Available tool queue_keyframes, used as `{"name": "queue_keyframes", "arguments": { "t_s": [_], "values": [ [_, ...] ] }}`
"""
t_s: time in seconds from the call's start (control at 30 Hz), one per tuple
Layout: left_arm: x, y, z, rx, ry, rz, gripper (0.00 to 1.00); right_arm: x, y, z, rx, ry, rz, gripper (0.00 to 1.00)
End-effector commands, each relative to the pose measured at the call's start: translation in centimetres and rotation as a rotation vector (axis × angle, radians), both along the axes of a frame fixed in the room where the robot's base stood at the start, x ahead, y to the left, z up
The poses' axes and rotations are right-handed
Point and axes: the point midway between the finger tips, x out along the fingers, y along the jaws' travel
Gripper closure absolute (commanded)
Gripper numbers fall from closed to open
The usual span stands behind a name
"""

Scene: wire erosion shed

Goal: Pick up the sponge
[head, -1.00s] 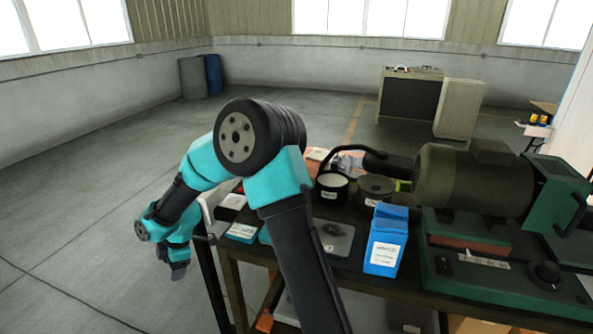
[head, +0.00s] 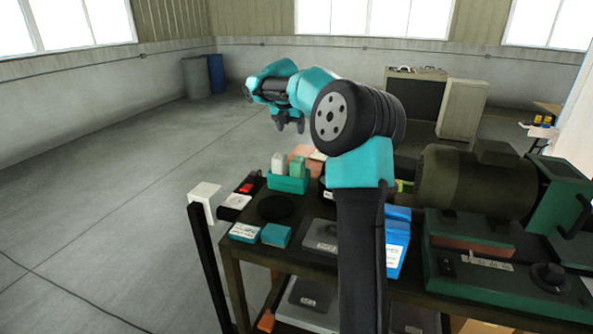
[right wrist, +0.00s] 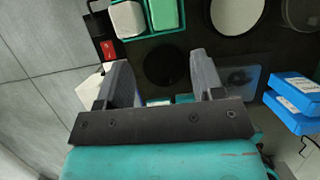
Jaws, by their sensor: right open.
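No object is plainly marked as the sponge. A teal tray (head: 288,184) on the bench holds a white block (head: 278,163) and a green block (head: 297,166) side by side; either could be it. In the right wrist view the white block (right wrist: 127,17) and green block (right wrist: 163,14) show at the top edge, beyond the fingertips. A flat teal block (head: 276,235) lies at the bench's front edge. My right gripper (head: 290,126) is open and empty, raised above the bench's back left. In the right wrist view its fingers (right wrist: 158,62) are spread. My left gripper is out of view.
A dark round disc (head: 275,208) lies between tray and teal block. A labelled box (head: 245,232) is at the front left corner. A blue carton (head: 397,258) and a large green grinding machine (head: 480,262) stand right. A white-topped post (head: 204,191) stands left.

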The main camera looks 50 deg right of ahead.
Motion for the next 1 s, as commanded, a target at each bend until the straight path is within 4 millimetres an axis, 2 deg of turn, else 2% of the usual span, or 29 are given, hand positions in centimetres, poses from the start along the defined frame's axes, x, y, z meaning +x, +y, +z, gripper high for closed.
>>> {"name": "queue_keyframes", "arguments": {
  "t_s": [0.3,0.47,1.0],
  "values": [
    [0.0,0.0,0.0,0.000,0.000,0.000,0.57,-0.2,-0.2,0.1,-0.005,0.005,0.001,0.38],
    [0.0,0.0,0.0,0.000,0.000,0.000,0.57,-0.1,-0.5,-0.7,-0.004,0.005,0.000,0.38],
    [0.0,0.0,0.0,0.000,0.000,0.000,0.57,0.9,-3.6,-8.9,-0.002,0.005,0.000,0.38]
  ]
}}
